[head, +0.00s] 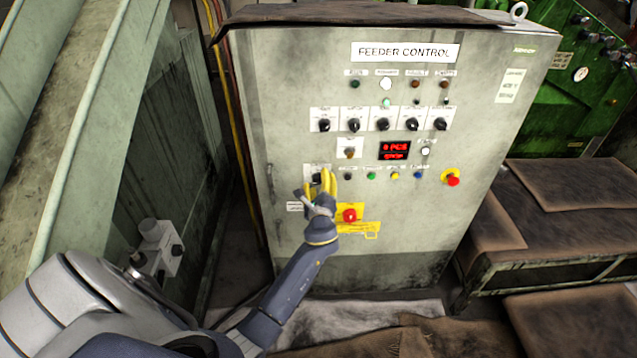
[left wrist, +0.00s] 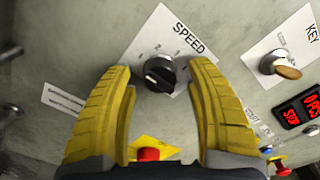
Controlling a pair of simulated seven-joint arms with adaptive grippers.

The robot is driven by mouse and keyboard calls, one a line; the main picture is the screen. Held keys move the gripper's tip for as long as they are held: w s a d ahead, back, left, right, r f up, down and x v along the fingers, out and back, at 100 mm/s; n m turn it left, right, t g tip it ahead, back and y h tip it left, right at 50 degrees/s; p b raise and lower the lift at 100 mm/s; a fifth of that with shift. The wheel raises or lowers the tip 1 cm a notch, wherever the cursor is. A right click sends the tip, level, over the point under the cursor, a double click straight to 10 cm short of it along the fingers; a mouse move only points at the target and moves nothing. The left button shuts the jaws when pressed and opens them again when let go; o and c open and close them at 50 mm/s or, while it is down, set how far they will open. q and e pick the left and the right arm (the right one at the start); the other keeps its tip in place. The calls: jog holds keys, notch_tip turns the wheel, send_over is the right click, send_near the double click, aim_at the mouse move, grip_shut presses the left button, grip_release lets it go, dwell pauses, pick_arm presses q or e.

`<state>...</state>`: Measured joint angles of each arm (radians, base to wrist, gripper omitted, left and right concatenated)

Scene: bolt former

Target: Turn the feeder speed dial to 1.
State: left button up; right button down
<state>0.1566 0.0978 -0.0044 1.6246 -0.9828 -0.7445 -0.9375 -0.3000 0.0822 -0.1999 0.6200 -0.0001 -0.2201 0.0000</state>
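The feeder speed dial (left wrist: 159,73) is a black knob on a white plate marked SPEED (left wrist: 186,38). In the left wrist view my left gripper (left wrist: 163,75) is open, with one yellow finger on each side of the dial and a visible gap to each. In the head view the left gripper (head: 322,184) is at the lower left of the feeder control cabinet (head: 290,80) and partly covers the dial (head: 316,179). My right gripper is in neither view.
A red button on a yellow plate (head: 349,215) sits just below right of the gripper. A key switch (head: 349,153) is above, and a lit red display (head: 395,150) is to its right. Several small buttons line the panel. A red emergency button (head: 453,181) is at the right.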

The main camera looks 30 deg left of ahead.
pick_arm(q)
jog(key=v, duration=1.2)
jog(key=shift+w, duration=0.1)
dwell(0.5)
